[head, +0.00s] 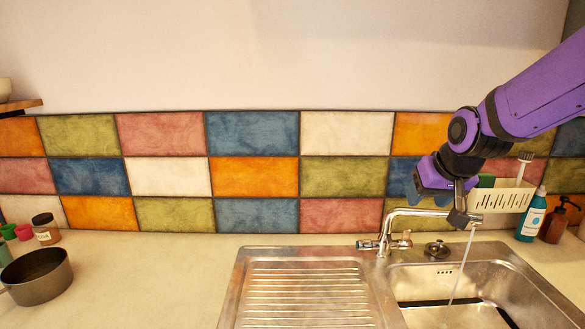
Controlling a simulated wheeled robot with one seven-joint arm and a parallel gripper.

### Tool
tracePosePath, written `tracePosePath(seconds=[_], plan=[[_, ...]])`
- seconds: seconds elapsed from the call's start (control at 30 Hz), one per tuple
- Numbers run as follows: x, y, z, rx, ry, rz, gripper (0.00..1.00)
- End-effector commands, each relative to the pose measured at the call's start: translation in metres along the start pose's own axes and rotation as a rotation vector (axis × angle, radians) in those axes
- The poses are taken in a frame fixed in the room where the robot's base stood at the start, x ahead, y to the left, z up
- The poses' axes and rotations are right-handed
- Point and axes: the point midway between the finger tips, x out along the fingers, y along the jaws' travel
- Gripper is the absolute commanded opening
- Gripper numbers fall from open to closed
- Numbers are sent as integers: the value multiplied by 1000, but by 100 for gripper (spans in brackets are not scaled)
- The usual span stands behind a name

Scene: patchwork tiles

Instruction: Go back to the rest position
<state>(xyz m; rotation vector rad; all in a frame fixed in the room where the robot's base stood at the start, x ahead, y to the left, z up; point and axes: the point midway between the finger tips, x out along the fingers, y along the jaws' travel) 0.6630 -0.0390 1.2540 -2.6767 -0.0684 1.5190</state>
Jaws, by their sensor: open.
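My purple arm reaches in from the upper right in the head view. My gripper (461,205) points down at the outlet end of the silver faucet (400,220), in front of the tiled wall. The gripper is open, though its fingers are small and partly dark in this view. I cannot tell whether it touches the spout. A thin stream of water (463,262) falls from the spout into the sink basin (455,313).
A ribbed steel drainboard (307,290) lies left of the basin. A white caddy (503,198), a blue bottle (532,215) and a brown pump bottle (556,222) stand at right. A dark pot (38,278) and several jars are at far left. The counter between (150,280) is clear.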

Motion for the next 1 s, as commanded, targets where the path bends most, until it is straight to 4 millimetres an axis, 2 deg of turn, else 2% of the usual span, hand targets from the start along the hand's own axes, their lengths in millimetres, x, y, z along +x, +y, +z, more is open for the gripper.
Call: tracePosePath(seconds=[0.03, 0.2, 0.5, 0.73, 0.83, 1.0], plan=[[-18, 3, 7, 1, 3, -1, 53], [-67, 9, 39, -6, -15, 2, 53], [-138, 18, 107, -20, -46, 29, 53], [-168, 22, 152, -27, -67, 58, 53], [-173, 23, 163, -28, -73, 66, 53], [-176, 23, 168, -28, -78, 70, 53]])
